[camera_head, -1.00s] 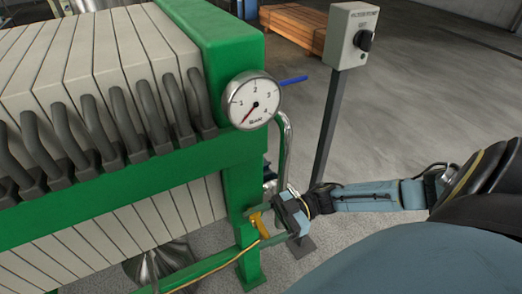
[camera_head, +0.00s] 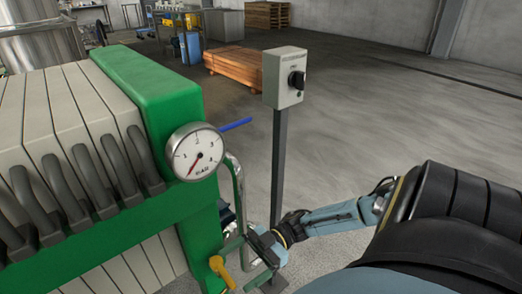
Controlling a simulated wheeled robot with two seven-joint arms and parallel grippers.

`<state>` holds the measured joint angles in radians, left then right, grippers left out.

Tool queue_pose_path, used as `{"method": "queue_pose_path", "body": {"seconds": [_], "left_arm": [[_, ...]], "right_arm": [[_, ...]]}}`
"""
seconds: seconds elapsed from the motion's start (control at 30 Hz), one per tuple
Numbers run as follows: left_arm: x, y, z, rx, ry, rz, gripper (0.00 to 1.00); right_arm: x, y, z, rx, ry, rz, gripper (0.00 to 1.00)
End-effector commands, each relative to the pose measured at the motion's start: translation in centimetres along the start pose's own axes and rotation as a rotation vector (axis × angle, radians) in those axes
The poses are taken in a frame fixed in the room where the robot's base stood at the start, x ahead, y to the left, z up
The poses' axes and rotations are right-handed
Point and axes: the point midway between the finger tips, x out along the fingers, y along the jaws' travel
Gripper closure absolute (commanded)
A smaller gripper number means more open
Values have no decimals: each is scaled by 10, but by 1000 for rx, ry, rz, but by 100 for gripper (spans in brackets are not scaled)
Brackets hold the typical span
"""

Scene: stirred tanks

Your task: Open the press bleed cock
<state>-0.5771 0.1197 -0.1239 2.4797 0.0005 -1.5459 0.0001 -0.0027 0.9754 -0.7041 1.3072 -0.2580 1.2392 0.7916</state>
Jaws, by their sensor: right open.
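A yellow lever handle (camera_head: 222,271), which looks like the bleed cock, sits low at the right end of the green-framed press (camera_head: 150,100). It is tilted, and the picture's bottom edge lies just below it. My right gripper (camera_head: 252,256) is open just right of the yellow handle, with its fingers pointing toward it. The jaws look empty, and I see no clear contact with the handle. The round pressure gauge (camera_head: 196,152) is on the press end above, its red needle pointing down-left. My left gripper is not in view.
A bent metal pipe (camera_head: 238,190) rises beside the press end, close above my gripper. A blue lever (camera_head: 236,124) sticks out behind the gauge. A grey switch box (camera_head: 285,78) stands on a post right behind my gripper. The floor at right is open.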

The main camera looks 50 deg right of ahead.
Motion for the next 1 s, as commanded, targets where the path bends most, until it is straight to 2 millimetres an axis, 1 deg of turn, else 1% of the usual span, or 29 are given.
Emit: {"method": "queue_pose_path", "body": {"seconds": [0.03,0.2,0.3,0.4,0.5,0.6,1.0], "left_arm": [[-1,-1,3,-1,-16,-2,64],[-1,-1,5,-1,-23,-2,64],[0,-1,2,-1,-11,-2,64],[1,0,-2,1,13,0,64],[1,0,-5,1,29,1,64],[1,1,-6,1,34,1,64],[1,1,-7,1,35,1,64]], "right_arm": [[-14,0,0,1,-6,3,10],[-51,0,1,1,-5,3,10],[-68,0,1,1,-3,1,10],[-81,0,1,1,-3,1,10],[-88,-1,1,0,-2,0,10],[-91,-1,1,0,-2,0,10],[-90,-1,0,0,-1,-1,10]]}}
